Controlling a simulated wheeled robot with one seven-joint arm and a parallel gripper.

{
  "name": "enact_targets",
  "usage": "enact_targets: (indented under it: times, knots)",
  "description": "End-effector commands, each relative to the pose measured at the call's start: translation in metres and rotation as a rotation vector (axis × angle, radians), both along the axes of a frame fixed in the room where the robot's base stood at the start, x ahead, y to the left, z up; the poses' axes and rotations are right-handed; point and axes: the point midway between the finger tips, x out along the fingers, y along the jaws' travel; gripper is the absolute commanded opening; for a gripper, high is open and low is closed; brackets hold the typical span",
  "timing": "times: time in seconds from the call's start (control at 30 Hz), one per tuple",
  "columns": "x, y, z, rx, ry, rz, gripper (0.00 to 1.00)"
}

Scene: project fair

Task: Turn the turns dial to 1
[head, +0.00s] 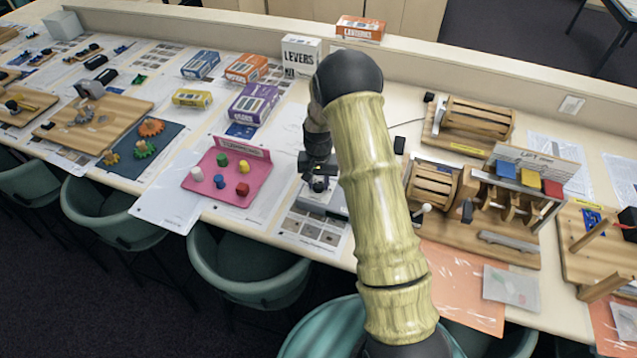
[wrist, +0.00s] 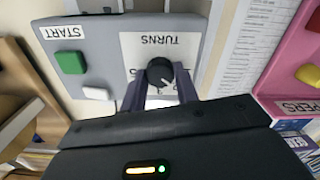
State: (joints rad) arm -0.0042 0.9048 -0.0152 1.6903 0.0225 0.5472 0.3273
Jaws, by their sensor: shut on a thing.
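The turns dial (wrist: 160,72) is a round black knob on a white plate (wrist: 135,48) marked TURNS, which appears upside down in the wrist view. A pale pointer mark shows on the knob's lower right side there. The number it points at cannot be read. My gripper (wrist: 161,88) has its two dark fingers on either side of the knob, shut on it. In the head view my gripper (head: 319,183) is over the grey control box (head: 325,203) at the table's front; the dial itself is hidden there.
The box also bears a green button (wrist: 70,62) beside a START label and a white button (wrist: 96,93). A pink tray (head: 208,185) with coloured pegs stands to the left in the head view. A wooden lever stand (head: 480,240) stands to the right.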

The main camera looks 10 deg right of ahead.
Motion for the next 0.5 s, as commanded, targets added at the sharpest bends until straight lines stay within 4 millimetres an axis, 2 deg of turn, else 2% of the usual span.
enact_targets:
  times: [0.5]
  knots:
    - [0.0005, 0.0001, -0.0004, 0.002, -0.002, 0.398, 0.07]
